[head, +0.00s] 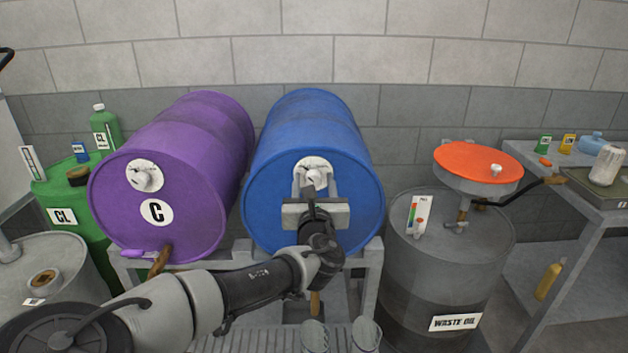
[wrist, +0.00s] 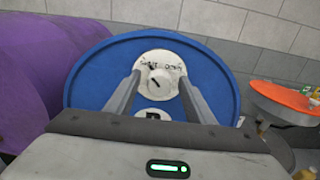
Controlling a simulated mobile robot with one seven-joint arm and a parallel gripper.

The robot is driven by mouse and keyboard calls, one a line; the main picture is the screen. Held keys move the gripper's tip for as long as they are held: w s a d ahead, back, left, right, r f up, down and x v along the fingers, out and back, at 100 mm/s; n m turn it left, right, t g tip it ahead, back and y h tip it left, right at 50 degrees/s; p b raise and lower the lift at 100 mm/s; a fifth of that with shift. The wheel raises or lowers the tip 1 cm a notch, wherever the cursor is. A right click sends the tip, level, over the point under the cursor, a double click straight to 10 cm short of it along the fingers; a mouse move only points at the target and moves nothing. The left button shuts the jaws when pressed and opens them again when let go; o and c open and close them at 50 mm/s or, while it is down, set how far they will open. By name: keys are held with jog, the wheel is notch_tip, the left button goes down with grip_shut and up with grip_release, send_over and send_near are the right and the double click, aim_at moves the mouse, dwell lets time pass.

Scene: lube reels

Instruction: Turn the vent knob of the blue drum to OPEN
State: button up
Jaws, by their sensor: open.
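The blue drum (head: 275,145) lies on its side on a grey stand, its round end facing me. A white vent knob (head: 316,176) sits on a round white plate in the upper part of that end. In the wrist view the knob (wrist: 160,82) has a dark mark toward its upper left. Small lettering arcs over it on the plate (wrist: 163,62), too blurred to read surely. My gripper (head: 306,174) is open in front of the plate. In the wrist view its fingers (wrist: 159,79) lie on either side of the knob; I cannot tell whether they touch it.
A purple drum (head: 190,205) marked C, with a similar white knob (head: 144,179), lies close on the left. A grey waste oil drum (head: 420,265) with an orange funnel top (head: 470,160) stands on the right. A grey block wall (head: 420,60) is behind.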

jog(key=c, duration=1.1)
jog(key=shift+o, duration=0.2)
jog(key=m, duration=0.3)
jog(key=shift+d+r+m+p, duration=0.1)
jog(key=shift+m+p, duration=0.3)
jog(key=m, duration=0.5)
jog(key=shift+p, duration=0.35)
jog(key=m, duration=0.5)
jog(key=shift+d, duration=0.1)
jog(key=shift+m, duration=2.1)
